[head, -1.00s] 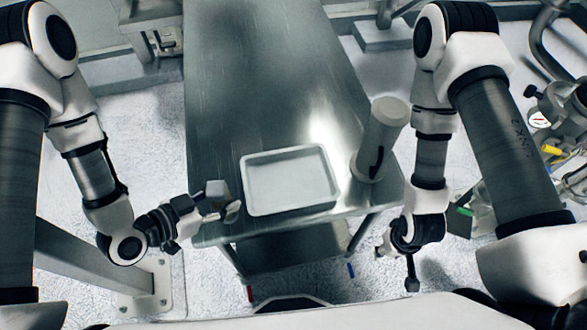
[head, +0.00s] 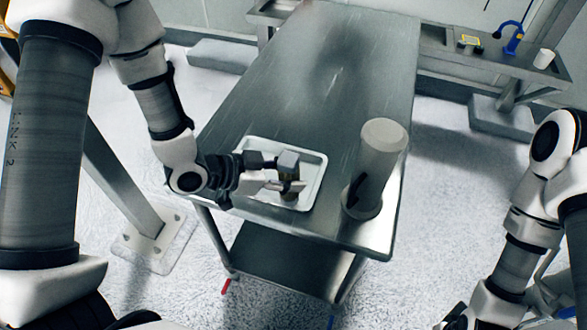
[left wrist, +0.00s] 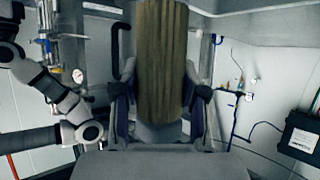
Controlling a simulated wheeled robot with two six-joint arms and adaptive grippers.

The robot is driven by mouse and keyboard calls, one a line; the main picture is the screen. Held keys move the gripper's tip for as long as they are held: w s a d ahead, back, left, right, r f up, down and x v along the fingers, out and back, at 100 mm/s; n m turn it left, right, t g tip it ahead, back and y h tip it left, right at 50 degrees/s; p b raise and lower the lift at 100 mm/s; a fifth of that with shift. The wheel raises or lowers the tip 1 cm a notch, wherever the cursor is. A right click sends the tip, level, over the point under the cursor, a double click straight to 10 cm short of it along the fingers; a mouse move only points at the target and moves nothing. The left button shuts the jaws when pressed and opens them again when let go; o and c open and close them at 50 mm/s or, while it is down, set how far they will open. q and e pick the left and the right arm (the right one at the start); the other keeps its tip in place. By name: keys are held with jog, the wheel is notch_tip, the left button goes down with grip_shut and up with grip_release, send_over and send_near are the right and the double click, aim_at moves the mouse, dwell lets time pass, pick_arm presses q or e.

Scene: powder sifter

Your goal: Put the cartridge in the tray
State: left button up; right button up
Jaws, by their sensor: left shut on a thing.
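The white tray (head: 314,176) lies on the near part of the steel table. My left gripper (head: 288,176) reaches over the tray from the left. It is shut on the cartridge (head: 288,158), a small block with a grey end, which appears over the inside of the tray. I cannot tell whether the cartridge touches the tray floor. In the left wrist view the cartridge (left wrist: 162,62) is a tall brownish block between the two fingers. The fingers hide part of it in the head view. My right arm is at the right edge, and its fingertips are outside the picture.
A pale upright cylinder (head: 382,155) with a dark handle stands on the steel table (head: 330,75), close to the right of the tray. The far part of the table is clear. A side bench (head: 490,58) with small items stands at the back right.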

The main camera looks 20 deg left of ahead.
pick_arm(q)
jog(key=w+f+p, duration=0.1)
jog(key=w, duration=0.1)
jog(key=w+a+f+p, duration=0.1)
jog(key=w+p, duration=0.1)
jog(key=w, duration=0.1)
jog(key=w+f+p, duration=0.1)
jog(key=w, duration=0.1)
jog(key=shift+w+a+p, duration=0.15)
jog(key=shift+p, duration=0.15)
jog(key=shift+f, duration=0.4)
jog(key=shift+f, duration=0.15)
jog(key=o, duration=1.3)
jog(key=shift+c, duration=0.2)
